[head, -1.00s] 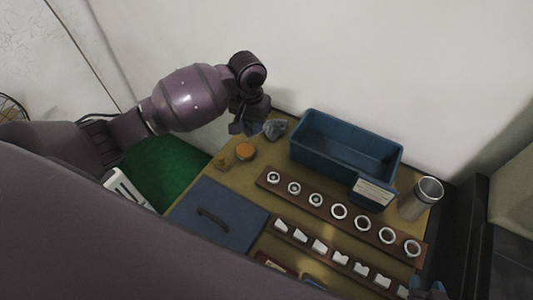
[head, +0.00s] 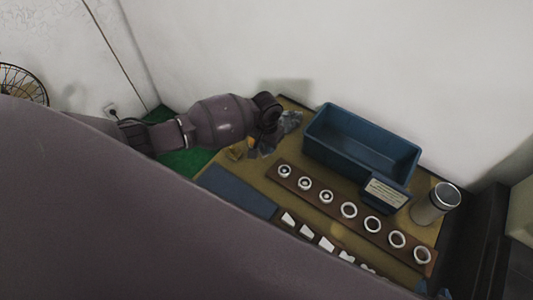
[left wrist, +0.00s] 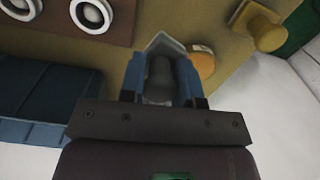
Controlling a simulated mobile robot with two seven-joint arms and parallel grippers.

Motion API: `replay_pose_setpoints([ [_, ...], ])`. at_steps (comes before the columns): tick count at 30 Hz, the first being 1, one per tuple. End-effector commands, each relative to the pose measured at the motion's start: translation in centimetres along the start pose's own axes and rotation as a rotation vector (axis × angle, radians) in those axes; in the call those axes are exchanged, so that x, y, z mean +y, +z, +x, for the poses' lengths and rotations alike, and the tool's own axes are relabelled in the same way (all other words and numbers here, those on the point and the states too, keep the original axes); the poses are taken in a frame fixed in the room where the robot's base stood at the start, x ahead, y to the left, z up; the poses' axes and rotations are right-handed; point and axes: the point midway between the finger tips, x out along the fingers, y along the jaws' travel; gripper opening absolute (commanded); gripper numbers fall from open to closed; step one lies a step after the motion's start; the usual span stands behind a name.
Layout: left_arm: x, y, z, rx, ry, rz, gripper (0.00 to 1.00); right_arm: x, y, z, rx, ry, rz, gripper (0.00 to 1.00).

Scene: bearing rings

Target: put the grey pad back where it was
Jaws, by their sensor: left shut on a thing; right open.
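My left gripper (head: 262,149) is low over the far left of the table, beside the orange-topped round item (head: 251,142). In the left wrist view its blue fingers (left wrist: 160,75) are shut on a grey piece (left wrist: 165,46), which looks like the grey pad. Its lower part is hidden between the fingers, and I cannot tell whether it touches the table. My right gripper (head: 432,290) shows only as small blue parts at the bottom right edge and is open.
A blue bin (head: 318,148), a rack of white rings (head: 338,210), white pieces (head: 307,232), a metal cup (head: 435,203), a blue panel (head: 235,190) and a brass item (head: 235,154) crowd the table.

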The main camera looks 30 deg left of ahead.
Motion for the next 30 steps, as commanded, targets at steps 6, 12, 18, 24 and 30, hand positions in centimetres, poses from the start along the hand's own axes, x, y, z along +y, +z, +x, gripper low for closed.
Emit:
replay_pose_setpoints([
  [6, 0.1, 0.0, 1.6, 0.000, 0.001, 0.001, 0.05, 0.0, -0.2, 0.3, 0.008, -0.001, -0.001, 0.43],
  [12, 0.1, 0.0, 4.1, -0.001, 0.001, 0.000, 0.05, -0.1, 0.5, 0.4, 0.002, 0.000, -0.001, 0.43],
  [18, 0.1, -0.1, 4.8, 0.002, 0.001, 0.001, 0.05, 0.0, 1.3, 0.2, -0.011, 0.002, 0.001, 0.43],
  [24, 0.1, -0.1, 4.8, 0.001, 0.001, 0.001, 0.05, 0.0, 1.8, 0.0, -0.021, 0.003, 0.002, 0.43],
  [30, 0.1, 0.0, 5.0, 0.001, 0.001, 0.001, 0.43, 0.0, 1.7, 0.1, -0.018, 0.002, 0.001, 0.43],
])
